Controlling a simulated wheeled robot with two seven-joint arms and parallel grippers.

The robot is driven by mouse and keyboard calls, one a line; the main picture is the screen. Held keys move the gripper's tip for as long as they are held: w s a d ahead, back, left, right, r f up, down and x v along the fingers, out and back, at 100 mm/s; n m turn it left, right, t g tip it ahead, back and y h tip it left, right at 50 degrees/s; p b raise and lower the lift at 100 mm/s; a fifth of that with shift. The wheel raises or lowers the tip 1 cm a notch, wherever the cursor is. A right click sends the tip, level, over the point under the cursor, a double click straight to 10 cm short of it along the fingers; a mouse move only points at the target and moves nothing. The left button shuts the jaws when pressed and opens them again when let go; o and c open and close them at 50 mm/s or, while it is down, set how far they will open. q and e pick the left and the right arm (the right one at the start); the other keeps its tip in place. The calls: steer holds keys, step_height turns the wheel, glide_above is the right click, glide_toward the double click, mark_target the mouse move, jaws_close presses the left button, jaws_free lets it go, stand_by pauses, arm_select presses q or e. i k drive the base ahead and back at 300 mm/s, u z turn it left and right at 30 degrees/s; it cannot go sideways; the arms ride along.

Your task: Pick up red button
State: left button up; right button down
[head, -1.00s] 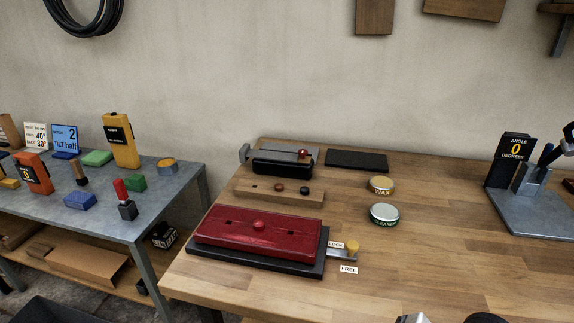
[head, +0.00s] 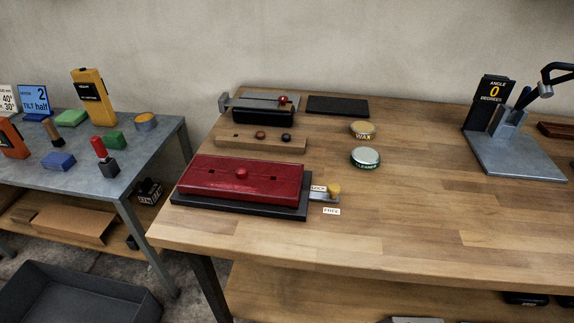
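A red-brown round button (head: 260,135) sits on a wooden strip (head: 235,142) on the wooden workbench, left of a dark button (head: 286,137). A red cushion panel (head: 205,178) lies in front on a black base (head: 240,206). A red ball-shaped knob (head: 283,99) is on the metal tool behind. Which of these the task means, I cannot tell. Neither of my grippers shows in the head view.
A yellow knob (head: 334,189) stands by small LOCK and FREE labels. Wax (head: 362,129) and cleaner (head: 366,157) tins stand mid-bench. An angle-gauge stand (head: 500,150) is at right. A grey table (head: 105,182) with blocks is at left. The bench's front right is clear.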

mark_target(242, 171)
steer(key=z, duration=0.1)
steer(key=k, duration=1)
steer(key=u, duration=1.05)
steer(key=i, duration=1.1)
steer(key=z, duration=0.85)
